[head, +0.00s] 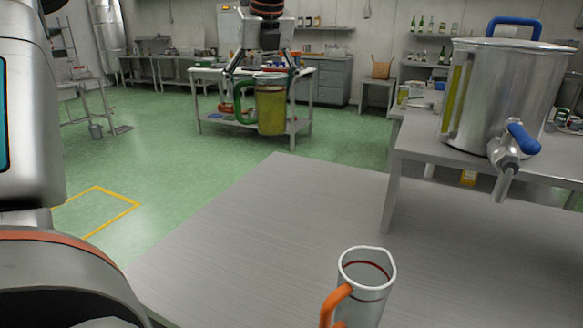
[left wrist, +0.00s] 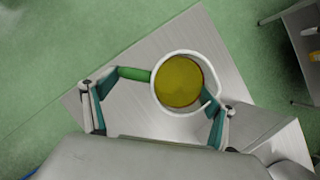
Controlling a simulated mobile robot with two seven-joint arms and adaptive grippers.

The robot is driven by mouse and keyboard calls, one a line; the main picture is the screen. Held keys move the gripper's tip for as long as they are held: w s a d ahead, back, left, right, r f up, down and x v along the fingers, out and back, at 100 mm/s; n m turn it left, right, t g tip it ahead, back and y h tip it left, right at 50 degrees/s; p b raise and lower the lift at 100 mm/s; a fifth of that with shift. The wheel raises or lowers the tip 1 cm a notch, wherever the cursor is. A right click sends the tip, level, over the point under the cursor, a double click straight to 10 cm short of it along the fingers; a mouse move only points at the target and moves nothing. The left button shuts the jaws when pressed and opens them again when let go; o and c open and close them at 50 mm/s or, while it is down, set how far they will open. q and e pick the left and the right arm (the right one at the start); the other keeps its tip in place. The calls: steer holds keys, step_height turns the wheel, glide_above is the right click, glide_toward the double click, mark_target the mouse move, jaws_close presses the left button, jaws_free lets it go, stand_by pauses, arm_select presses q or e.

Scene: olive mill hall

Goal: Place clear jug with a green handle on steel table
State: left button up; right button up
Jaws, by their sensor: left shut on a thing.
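The clear jug (head: 271,112) holds yellow-green oil and has a green handle (head: 240,100) on its left side. My left gripper (head: 262,76) is shut on it from above and holds it upright in the air. In the left wrist view the jug (left wrist: 180,82) sits between the fingers of the left gripper (left wrist: 155,105), one finger by the handle, the other by the jug's wall. The steel table (head: 235,225) is the grey table in the foreground; in the left wrist view its corner lies below the jug. My right gripper is not in view.
A clear jug with an orange handle (head: 365,275) stands on the steel table near the front. A steel vat (head: 500,95) with a blue-handled tap stands on a raised bench (head: 400,150) at right. The table's middle and left are clear. Another worktable (head: 205,73) stands behind.

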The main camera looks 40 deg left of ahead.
arm_select(q)
steer(key=shift+s+f, duration=0.1)
steer(key=shift+f, duration=0.3)
step_height(320, 180, down, 19)
steer(key=b, duration=0.1)
stand_by(0.4)
steer(key=shift+f+b, duration=0.15)
steer(key=shift+b, duration=0.2)
steer(key=o, duration=1.6)
steer(key=p+v, duration=0.1)
steer(key=v, duration=1.1)
